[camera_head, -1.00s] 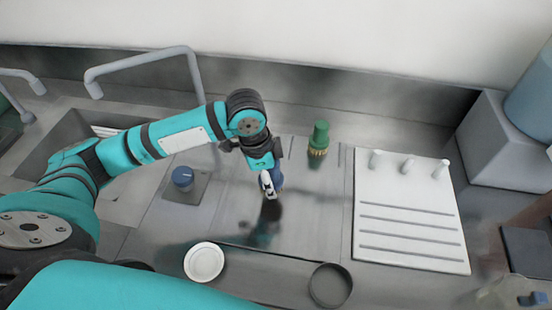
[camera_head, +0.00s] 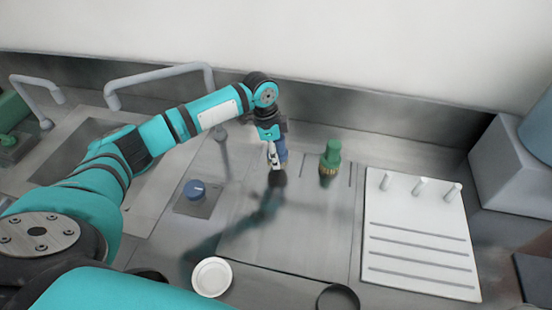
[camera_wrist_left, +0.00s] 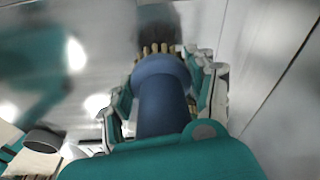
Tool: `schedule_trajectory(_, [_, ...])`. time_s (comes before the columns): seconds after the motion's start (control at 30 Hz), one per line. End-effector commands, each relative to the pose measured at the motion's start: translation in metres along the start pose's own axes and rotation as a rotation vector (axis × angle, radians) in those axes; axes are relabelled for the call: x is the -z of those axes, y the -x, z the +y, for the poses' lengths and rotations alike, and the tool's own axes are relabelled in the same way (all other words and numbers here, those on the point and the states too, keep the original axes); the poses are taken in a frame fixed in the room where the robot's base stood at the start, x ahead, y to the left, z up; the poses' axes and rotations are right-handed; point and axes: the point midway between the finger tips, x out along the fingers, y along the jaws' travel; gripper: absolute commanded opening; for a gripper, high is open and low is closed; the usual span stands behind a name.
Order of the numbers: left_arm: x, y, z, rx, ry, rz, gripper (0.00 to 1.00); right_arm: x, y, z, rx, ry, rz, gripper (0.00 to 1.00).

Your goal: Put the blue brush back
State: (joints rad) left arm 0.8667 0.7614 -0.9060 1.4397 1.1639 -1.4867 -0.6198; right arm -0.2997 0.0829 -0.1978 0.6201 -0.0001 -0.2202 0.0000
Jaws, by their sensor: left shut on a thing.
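My left gripper (camera_head: 274,158) is shut on the blue brush (camera_head: 282,150) over the metal counter, left of the green brush. In the left wrist view the blue brush (camera_wrist_left: 160,95) sits between the gripper's fingers (camera_wrist_left: 165,100), with its tan bristles pointing away from the wrist. A dark shadow or reflection lies just beyond the bristles; I cannot tell whether they touch the counter. The green brush (camera_head: 331,155) stands upright, bristles down, on the counter. My right gripper is not in view.
A white rack with pegs and slots (camera_head: 420,240) lies to the right. A blue knob (camera_head: 195,189), a white dish (camera_head: 211,277) and a dark ring (camera_head: 338,298) are nearby. A sink with a faucet (camera_head: 165,72) is at left. The counter's middle is clear.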

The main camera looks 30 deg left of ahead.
Motion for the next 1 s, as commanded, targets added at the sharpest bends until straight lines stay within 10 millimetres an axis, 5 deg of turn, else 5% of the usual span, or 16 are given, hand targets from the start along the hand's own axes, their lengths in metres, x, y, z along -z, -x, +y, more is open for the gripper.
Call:
schedule_trajectory(0.27, [-0.005,-0.031,0.001,-0.002,0.000,-0.001,0.06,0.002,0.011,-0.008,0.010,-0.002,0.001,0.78])
schedule_trajectory(0.63, [-0.006,-0.036,0.001,-0.001,0.000,-0.001,0.06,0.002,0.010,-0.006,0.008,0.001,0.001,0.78])
schedule_trajectory(0.67, [-0.007,-0.037,0.001,-0.001,0.000,-0.002,0.58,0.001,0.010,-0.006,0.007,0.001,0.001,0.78])
schedule_trajectory(0.83, [-0.006,-0.036,0.001,-0.001,0.000,-0.001,0.80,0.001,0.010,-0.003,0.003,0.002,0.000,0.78])
schedule_trajectory(1.0, [-0.006,-0.036,0.001,-0.001,0.000,-0.001,0.80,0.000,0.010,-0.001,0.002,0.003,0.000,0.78])
